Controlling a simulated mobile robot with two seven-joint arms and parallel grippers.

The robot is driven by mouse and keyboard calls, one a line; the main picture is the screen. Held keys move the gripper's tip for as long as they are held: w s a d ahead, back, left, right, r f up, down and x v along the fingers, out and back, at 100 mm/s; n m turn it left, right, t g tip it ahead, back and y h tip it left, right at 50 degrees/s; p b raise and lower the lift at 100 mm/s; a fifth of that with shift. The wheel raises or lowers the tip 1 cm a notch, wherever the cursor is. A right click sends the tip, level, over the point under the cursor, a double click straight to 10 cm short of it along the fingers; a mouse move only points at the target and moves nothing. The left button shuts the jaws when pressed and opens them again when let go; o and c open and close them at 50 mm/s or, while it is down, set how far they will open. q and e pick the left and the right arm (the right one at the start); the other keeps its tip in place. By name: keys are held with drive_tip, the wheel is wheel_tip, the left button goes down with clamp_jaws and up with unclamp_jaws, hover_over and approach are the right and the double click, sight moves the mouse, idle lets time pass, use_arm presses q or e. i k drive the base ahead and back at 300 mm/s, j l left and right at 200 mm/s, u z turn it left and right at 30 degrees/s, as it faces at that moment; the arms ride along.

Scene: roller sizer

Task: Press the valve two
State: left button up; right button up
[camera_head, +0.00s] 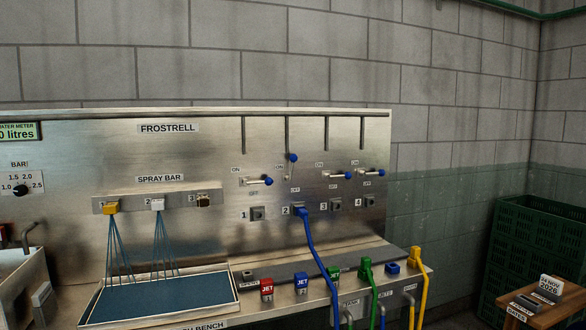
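The steel panel (150,155) carries a row of lever valves with blue knobs. Valve two (293,158) stands above the socket marked 2, its knob raised higher than the others. A blue hose (318,262) is plugged in at socket 2. Valve one (267,181), valve three (348,174) and valve four (381,172) have their levers pointing to the right. ON and OFF labels sit beside the levers. Neither of my grippers is in view.
A spray bar (130,197) with numbered nozzles runs blue streams into a tray (235,300). Jet blocks (267,289) and green and yellow hoses (421,285) stand on the bench. Green crates (535,245) and a small wooden table (515,298) are at right.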

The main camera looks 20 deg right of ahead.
sight(293, 157)
drive_tip(key=i+l, duration=0.25)
drive_tip(key=i, duration=0.2)
drive_tip(key=i+l, duration=0.25)
drive_tip(key=i, duration=0.2)
drive_tip(key=i+l+u, duration=0.1)
drive_tip(key=i, duration=0.35)
drive_tip(key=l, duration=0.1)
